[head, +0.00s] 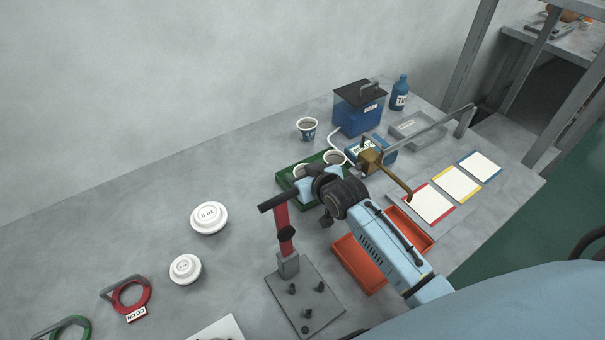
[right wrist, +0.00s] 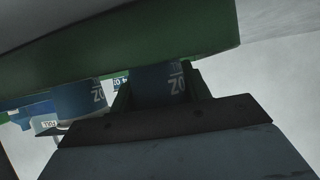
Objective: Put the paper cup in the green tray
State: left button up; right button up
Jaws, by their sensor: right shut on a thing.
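The green tray (head: 284,183) lies on the table in the middle of the head view, partly hidden by my right arm. One paper cup (head: 335,157) stands in it at the right. Another cup (head: 299,170) shows at its left, by my right gripper (head: 309,182). In the right wrist view my gripper (right wrist: 158,92) is shut on a blue paper cup (right wrist: 162,82), with a second blue cup (right wrist: 80,98) beside it and the green tray (right wrist: 190,40) close by. I cannot tell whether the held cup rests on the tray floor. My left gripper is out of view.
Behind the tray stand a lone cup (head: 307,129), a blue tank (head: 358,116) and a bottle (head: 400,93). A red post stand (head: 283,232) is close in front, red bins (head: 360,264) to the right.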

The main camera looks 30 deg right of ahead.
jog(key=shift+f, duration=0.15)
jog(key=o, duration=0.7)
jog(key=shift+r, duration=0.2)
jog(key=p+v, duration=0.2)
jog(key=v, duration=1)
jog(key=shift+f, duration=0.1)
